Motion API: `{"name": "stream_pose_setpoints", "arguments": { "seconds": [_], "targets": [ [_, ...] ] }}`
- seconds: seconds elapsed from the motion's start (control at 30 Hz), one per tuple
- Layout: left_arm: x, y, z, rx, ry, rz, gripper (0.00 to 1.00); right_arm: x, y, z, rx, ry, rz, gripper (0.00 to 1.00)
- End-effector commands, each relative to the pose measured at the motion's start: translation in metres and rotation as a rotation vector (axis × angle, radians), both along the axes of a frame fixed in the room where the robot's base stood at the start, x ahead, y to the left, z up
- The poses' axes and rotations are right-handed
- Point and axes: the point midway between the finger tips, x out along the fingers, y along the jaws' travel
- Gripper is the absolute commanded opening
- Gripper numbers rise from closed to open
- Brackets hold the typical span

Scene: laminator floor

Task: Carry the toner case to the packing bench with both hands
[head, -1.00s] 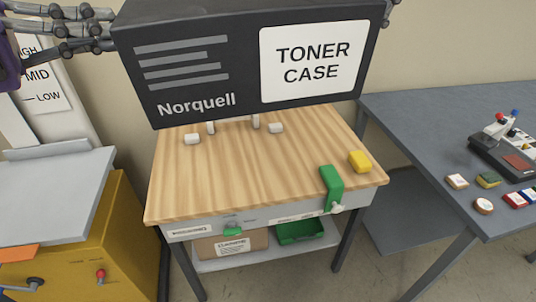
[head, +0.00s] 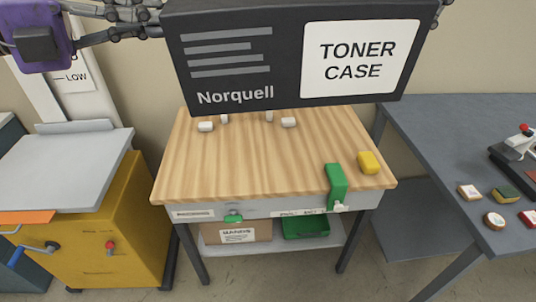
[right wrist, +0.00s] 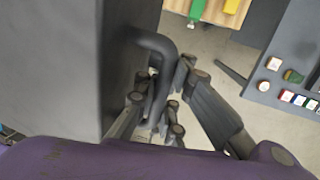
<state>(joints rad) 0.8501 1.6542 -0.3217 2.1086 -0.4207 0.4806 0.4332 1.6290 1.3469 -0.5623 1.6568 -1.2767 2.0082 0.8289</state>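The toner case (head: 290,55) is a large dark box with a white label and the name Norquell. It hangs in the air over the back of a wood-topped bench (head: 255,165), tilted slightly in the picture. My left gripper (head: 150,22) is at the case's left side, its fingers at the edge; their contact with a handle is hidden. In the right wrist view, my right gripper (right wrist: 170,105) has its fingers around the dark bar handle on the side of the case (right wrist: 55,70). In the head view, my right gripper is mostly hidden behind the case.
A green clamp-like piece (head: 336,186) and a yellow block (head: 369,162) sit at the bench's right front. White pegs (head: 289,122) stand at its back. A yellow machine (head: 110,240) stands left, a grey table (head: 440,130) with small items right. The wooden middle is clear.

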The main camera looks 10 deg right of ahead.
Motion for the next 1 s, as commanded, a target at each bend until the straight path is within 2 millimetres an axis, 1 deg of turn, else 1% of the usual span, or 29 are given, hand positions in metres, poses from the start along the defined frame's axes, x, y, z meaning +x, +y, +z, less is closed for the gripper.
{"name": "stream_pose_setpoints", "arguments": {
  "seconds": [0.03, 0.27, 0.47, 0.57, 1.0],
  "targets": [
    [0.004, 0.004, 0.003, -0.001, -0.005, 0.013, 0.0, 0.0, -0.005, 0.002, -0.006, -0.002, -0.014, 0.0],
    [0.004, 0.004, 0.003, -0.002, -0.004, 0.013, 0.0, 0.0, -0.005, 0.002, -0.006, -0.002, -0.014, 0.0],
    [0.004, 0.004, -0.004, -0.003, -0.002, 0.014, 0.0, 0.0, -0.006, -0.004, -0.007, -0.001, -0.015, 0.0],
    [0.005, 0.004, -0.012, -0.002, -0.001, 0.014, 0.0, 0.001, -0.006, -0.013, -0.009, 0.001, -0.014, 0.0],
    [0.01, 0.004, -0.067, -0.002, -0.001, 0.013, 0.0, 0.005, -0.006, -0.067, -0.01, 0.002, -0.013, 0.0]
  ]
}}
